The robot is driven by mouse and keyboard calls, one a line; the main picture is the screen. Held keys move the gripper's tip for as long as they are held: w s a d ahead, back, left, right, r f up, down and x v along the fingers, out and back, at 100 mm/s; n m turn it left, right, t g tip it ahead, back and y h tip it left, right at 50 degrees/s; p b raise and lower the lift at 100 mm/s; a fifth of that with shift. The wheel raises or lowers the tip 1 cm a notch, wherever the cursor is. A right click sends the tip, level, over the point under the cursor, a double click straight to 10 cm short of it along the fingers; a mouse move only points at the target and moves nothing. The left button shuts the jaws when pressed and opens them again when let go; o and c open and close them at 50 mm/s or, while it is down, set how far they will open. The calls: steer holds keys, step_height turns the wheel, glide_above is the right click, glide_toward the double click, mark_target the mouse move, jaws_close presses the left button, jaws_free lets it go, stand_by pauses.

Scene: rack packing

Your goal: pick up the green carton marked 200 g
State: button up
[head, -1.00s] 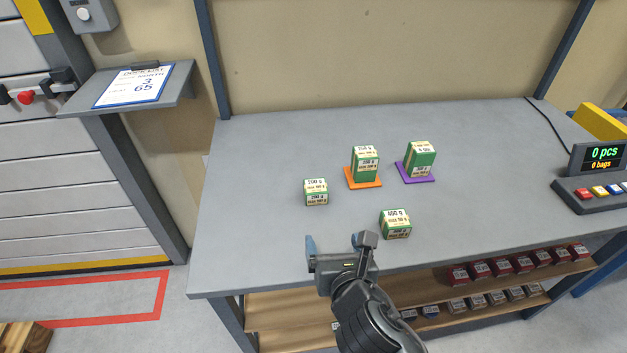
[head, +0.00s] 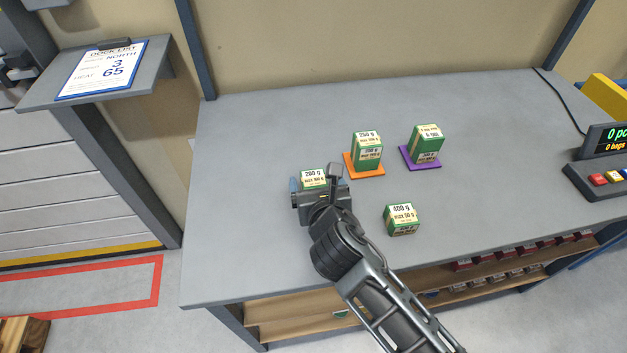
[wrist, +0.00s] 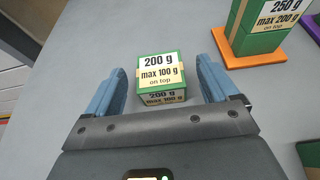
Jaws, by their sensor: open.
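The green carton marked 200 g (head: 313,179) stands on the grey table, with a white label reading "max 100 g on top". In the head view its lower part is hidden behind my gripper (head: 320,188). In the wrist view the carton (wrist: 161,75) sits between the two blue fingers of my gripper (wrist: 160,85), toward their tips. The gripper is open, with a gap between the carton and each finger. No grip on the carton shows.
A 250 g carton (head: 367,149) stands on an orange mat (head: 350,168). Another green carton (head: 426,143) stands on a purple mat (head: 409,158). A 400 g carton (head: 402,219) stands nearer the front edge. The table's left side is clear.

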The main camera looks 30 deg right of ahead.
steer(key=shift+x, duration=1.3)
steer(key=shift+c, duration=0.4)
steer(key=c, duration=1.1)
steer(key=shift+r, duration=0.15)
